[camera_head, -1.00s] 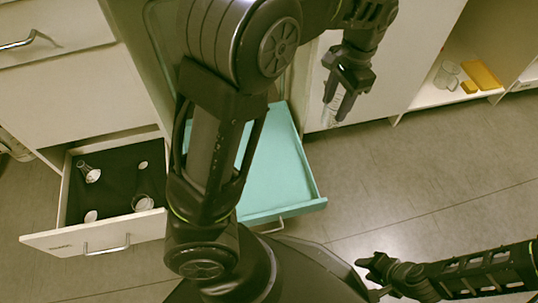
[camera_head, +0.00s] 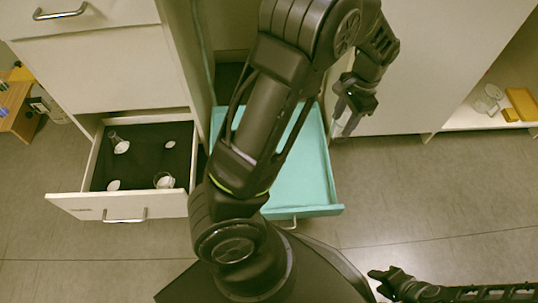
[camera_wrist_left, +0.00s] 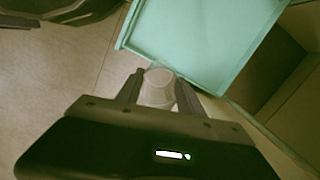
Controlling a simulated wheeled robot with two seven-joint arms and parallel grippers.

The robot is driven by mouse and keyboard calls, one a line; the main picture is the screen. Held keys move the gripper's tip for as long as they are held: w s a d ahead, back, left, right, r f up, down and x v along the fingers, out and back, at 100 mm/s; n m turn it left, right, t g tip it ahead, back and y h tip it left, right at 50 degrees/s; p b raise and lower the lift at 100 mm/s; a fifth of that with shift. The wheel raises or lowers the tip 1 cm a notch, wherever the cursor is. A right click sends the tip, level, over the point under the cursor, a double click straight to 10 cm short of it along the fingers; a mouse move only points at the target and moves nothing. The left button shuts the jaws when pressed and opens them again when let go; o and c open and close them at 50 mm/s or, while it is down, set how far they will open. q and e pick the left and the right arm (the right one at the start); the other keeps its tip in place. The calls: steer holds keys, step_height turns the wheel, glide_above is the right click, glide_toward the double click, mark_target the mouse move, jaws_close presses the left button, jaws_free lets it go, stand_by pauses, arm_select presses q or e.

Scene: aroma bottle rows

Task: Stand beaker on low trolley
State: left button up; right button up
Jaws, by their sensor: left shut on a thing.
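My left gripper (camera_head: 350,112) is shut on a clear glass beaker (camera_head: 351,123), to the right of the turquoise drawer. In the left wrist view the beaker (camera_wrist_left: 158,88) sits between the two fingers, whitish and see-through, with floor and the turquoise drawer beyond it. A low wooden piece of furniture (camera_head: 17,122), possibly the low trolley, is cut by the far left edge. My right gripper (camera_head: 378,282) is low at the right, over the floor; its finger gap is too small to read.
An open drawer (camera_head: 92,208) with dark lining holds several glass pieces. An open turquoise drawer (camera_head: 318,170) stands out from the cabinet behind my left arm. A shelf (camera_head: 470,118) at right holds glassware and yellow items. Grey floor (camera_head: 60,265) is clear at lower left.

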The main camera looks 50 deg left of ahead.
arm_select(q)
steer(key=s+a+f, duration=0.3)
steer(key=a+f, duration=0.2)
steer(key=f, duration=0.3)
steer(key=n+p, duration=0.1)
steer(key=n, duration=0.1)
glide_above(295, 174)
step_height(295, 174, down, 8)
step_height(295, 174, down, 6)
steer(key=b, duration=0.2)
steer(key=shift+f, duration=0.1)
steer(key=shift+f+b, duration=0.9)
steer(key=shift+f, duration=0.9)
